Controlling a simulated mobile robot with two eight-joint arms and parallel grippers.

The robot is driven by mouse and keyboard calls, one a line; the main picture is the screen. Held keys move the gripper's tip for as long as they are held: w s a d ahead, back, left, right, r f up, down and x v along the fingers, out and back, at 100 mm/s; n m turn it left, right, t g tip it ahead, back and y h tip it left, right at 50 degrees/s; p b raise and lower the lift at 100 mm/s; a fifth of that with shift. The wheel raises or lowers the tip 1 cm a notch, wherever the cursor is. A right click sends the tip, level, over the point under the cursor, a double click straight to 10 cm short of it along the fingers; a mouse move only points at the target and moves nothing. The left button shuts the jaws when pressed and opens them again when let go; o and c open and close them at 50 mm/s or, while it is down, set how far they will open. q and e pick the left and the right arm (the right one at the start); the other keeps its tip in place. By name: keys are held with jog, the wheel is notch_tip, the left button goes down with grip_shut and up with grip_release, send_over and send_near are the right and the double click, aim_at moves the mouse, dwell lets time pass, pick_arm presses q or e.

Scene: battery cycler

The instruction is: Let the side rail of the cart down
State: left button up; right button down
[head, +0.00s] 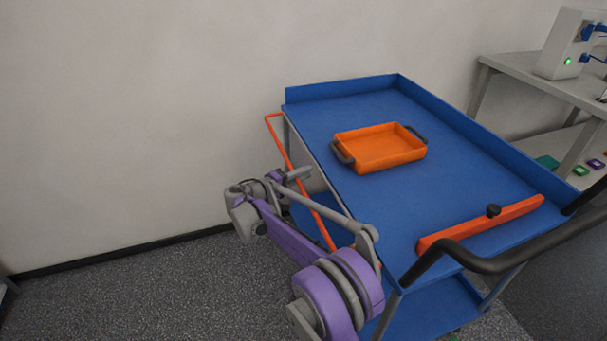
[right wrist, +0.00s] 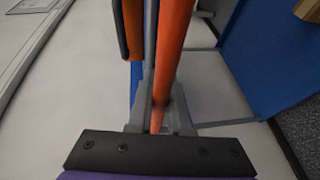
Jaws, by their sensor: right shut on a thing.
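The blue cart (head: 310,118) stands in the middle of the head view. Its orange side rail (head: 283,145) is on the cart's left long side, standing out from the deck edge and running slantwise beside it. My right gripper (head: 298,176) is shut on this rail, around the middle of its length. In the right wrist view the orange rail (right wrist: 173,45) passes between the fingers of my right gripper (right wrist: 160,115). My right arm hides the near end of the rail. My left gripper is in neither view.
An orange tray (head: 380,149) with dark handles sits on the deck. An orange bar (head: 470,228) with a black knob lies near the front, by the black push handle (head: 490,262). A grey shelf (head: 525,78) stands right. Floor left of the cart is free.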

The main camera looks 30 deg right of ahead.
jog(key=r+y+p, duration=0.1)
jog(key=p, duration=0.2)
jog(key=shift+m+y, duration=0.3)
jog(key=shift+y, duration=0.1)
jog(key=c, duration=0.8)
grip_release()
jog(key=shift+f, duration=0.1)
jog(key=shift+c, duration=0.2)
jog(key=p+v, duration=0.1)
jog(key=v, duration=1)
jog(key=shift+p, duration=0.4)
jog(key=shift+f, duration=0.1)
